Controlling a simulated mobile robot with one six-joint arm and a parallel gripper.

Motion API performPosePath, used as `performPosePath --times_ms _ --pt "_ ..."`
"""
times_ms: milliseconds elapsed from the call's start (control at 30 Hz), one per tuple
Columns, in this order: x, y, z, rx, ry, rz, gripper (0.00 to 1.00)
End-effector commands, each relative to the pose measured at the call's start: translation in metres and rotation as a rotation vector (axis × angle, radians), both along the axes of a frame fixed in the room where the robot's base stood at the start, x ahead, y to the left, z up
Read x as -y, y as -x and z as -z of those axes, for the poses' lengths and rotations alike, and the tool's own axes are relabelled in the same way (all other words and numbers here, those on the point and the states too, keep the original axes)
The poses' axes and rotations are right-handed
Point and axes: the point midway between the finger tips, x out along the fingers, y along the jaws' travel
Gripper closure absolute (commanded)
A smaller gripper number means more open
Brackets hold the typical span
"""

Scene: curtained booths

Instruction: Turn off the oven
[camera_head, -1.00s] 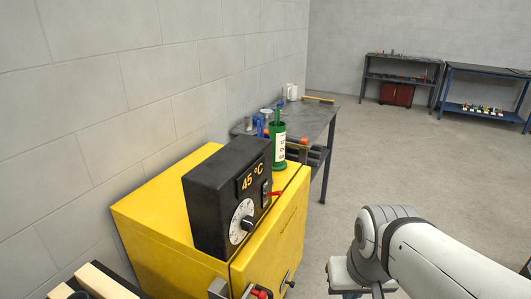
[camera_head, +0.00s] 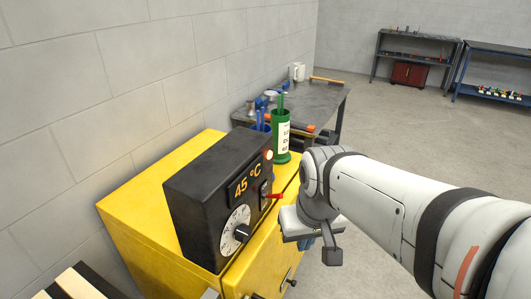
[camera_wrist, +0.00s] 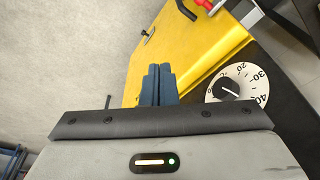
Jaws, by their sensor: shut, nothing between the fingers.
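The yellow oven (camera_head: 145,195) stands against the wall. A black control box (camera_head: 190,200) sits on top of it, its display (camera_head: 244,185) reading 45 °C in orange. A white dial (camera_head: 235,230) with a black knob is at its near end, and also shows in the wrist view (camera_wrist: 217,91). A red lever switch (camera_head: 273,195) is on the box's front, with a small pale reddish lamp (camera_head: 268,154) above it. My gripper (camera_wrist: 157,72) is shut and empty, its blue fingers in front of the oven and apart from the box. In the head view my wrist partly hides them.
Two shelf tables (camera_head: 410,65) stand far back. Bare floor lies right of the oven.

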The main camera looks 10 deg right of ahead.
Motion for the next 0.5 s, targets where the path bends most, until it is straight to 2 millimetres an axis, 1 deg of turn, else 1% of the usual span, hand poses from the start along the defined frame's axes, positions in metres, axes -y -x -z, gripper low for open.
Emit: performPosePath --times_ms 33,67,100,167,200,300,400,500 --pt "-0.004 -0.017 -0.014 -0.014 -0.009 -0.054 1.00" --pt "-0.005 -0.028 -0.022 -0.022 -0.018 -0.091 1.00" --pt "-0.005 -0.044 -0.034 -0.031 -0.033 -0.148 1.00" --pt "-0.003 -0.069 -0.052 -0.040 -0.058 -0.241 1.00" --pt "-0.002 -0.086 -0.062 -0.041 -0.077 -0.304 1.00" --pt "0.003 -0.125 -0.085 -0.032 -0.126 -0.462 1.00" --pt "0.008 -0.157 -0.102 -0.006 -0.166 -0.599 1.00" --pt "0.013 -0.179 -0.113 0.021 -0.195 -0.701 1.00"
